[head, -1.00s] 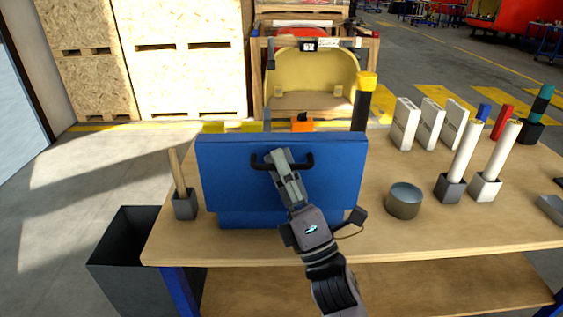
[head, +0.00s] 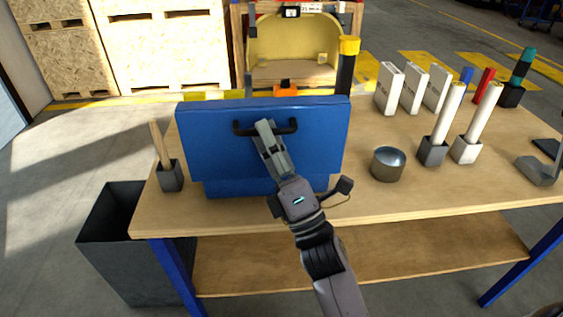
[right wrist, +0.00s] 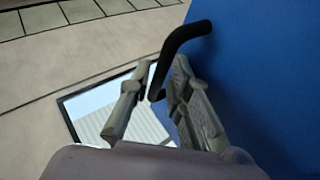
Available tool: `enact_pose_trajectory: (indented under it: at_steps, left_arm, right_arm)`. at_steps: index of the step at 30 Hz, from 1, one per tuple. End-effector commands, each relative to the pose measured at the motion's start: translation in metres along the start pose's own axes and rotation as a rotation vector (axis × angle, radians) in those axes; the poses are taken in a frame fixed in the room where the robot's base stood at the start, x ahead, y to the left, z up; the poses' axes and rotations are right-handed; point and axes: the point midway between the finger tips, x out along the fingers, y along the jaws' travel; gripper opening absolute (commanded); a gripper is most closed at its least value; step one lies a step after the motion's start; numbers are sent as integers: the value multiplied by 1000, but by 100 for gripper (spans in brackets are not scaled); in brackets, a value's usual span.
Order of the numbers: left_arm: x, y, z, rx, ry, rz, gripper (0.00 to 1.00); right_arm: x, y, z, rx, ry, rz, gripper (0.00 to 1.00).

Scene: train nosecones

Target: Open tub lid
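The blue tub (head: 235,189) stands on the wooden table. Its wide blue lid (head: 205,150) shows a broad face toward me and hides the tub's inside. A black handle (head: 243,130) is on the lid near its far edge. My right gripper (head: 266,132) is at the middle of this handle. In the right wrist view, its fingers (right wrist: 158,75) are on both sides of the black handle (right wrist: 183,38) and close against it, with the blue lid (right wrist: 270,70) filling the right side. My left gripper is not in view.
A grey holder with a wooden stick (head: 171,175) stands left of the tub. A metal cup (head: 387,165) and white tubes in holders (head: 433,152) stand to the right, with white boxes (head: 411,90) behind. A dark bin (head: 125,245) is on the floor at left.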

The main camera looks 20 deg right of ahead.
Motion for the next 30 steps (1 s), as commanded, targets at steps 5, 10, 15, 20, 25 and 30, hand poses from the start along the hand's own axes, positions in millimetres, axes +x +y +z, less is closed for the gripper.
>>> enact_pose_trajectory:
  at_steps: [5, 10, 15, 20, 25, 30]
  left_arm:
    - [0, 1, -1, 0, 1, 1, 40]
    - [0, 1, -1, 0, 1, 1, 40]
    - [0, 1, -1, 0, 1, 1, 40]
    - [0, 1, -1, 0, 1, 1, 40]
    - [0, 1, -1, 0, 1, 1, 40]
    - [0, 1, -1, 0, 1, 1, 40]
  right_arm:
    - [-34, -1, 0, 1, -1, -7, 18]
    - [-71, -1, 0, 0, -1, -7, 18]
    - [-97, 0, 0, 1, 0, -4, 18]
    - [-108, 0, 0, 0, 0, -1, 18]
    - [-110, 0, 0, -1, 0, 0, 18]
    - [-110, 1, 0, 0, 2, -1, 14]
